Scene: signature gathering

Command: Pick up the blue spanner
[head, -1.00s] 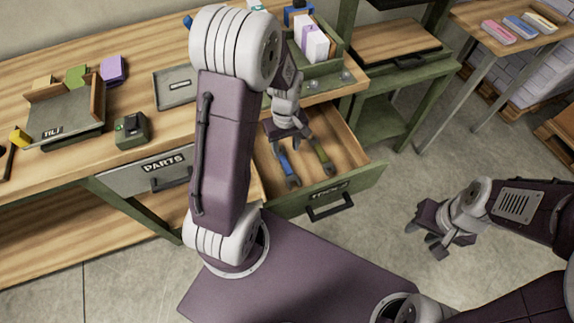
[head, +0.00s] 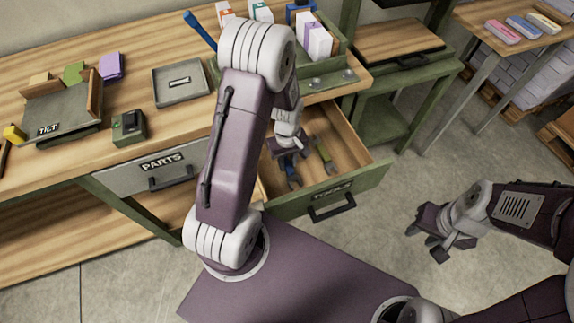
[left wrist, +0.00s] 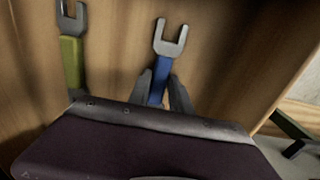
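The blue spanner (head: 293,178) lies in the open tools drawer (head: 350,185), mostly hidden by my left gripper in the head view. In the left wrist view, its grey open jaw and blue handle (left wrist: 157,82) show clearly. My left gripper (head: 289,170) is low in the drawer over the spanner. Its fingers (left wrist: 160,90) stand on either side of the handle and look open; contact is hard to judge. My right gripper (head: 430,243) is open and empty, out over the floor to the right.
A green spanner (head: 323,150) lies beside the blue one, to its left in the wrist view (left wrist: 72,55). The drawer walls surround both. A grey tray (head: 180,86), a green box (head: 129,127) and a tilted stand (head: 62,112) occupy the bench above.

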